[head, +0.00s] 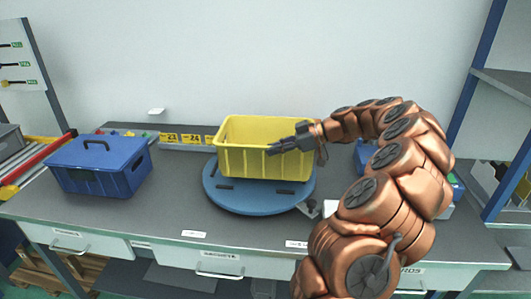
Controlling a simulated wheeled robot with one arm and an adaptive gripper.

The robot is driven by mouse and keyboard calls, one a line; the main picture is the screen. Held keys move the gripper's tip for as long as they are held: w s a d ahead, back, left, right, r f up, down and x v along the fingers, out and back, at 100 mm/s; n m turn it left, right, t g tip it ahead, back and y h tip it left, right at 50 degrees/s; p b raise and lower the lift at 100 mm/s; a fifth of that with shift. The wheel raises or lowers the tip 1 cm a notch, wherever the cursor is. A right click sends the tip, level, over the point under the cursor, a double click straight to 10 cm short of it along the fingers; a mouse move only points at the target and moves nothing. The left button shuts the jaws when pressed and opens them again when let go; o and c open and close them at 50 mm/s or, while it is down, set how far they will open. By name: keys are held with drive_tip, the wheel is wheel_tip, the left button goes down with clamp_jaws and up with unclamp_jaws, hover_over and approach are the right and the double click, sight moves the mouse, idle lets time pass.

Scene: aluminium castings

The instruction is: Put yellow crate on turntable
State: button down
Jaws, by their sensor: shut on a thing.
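The yellow crate (240,162) is in the middle of the head view, upright and open at the top. It sits over the round blue turntable (225,195); its base appears to rest on it, though a small gap cannot be ruled out. My gripper (278,147) reaches in from the right and is shut on the crate's near wall by the rim, toward its right side. The gripper hides part of that rim. The turntable's front and left edges show around the crate.
A lidded blue box (98,165) stands at the left of the grey bench (170,210). A strip with yellow number labels (187,139) runs behind. Another blue container (363,155) is partly hidden behind my arm. A blue-framed shelf (500,85) stands at right.

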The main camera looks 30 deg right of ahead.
sight(264, 158)
drive_tip(key=shift+w+a+p, duration=0.4)
drive_tip(key=shift+w+a, duration=0.5)
drive_tip(key=shift+w, duration=0.2)
wheel_tip(264, 158, down, 4)
drive_tip(key=shift+w+a+r+p, duration=0.15)
drive_tip(key=shift+r+p, duration=0.1)
drive_tip(key=shift+p, duration=0.55)
drive_tip(key=shift+f, duration=0.25)
drive_tip(key=c, duration=1.3)
unclamp_jaws()
drive_tip(key=shift+o, duration=0.2)
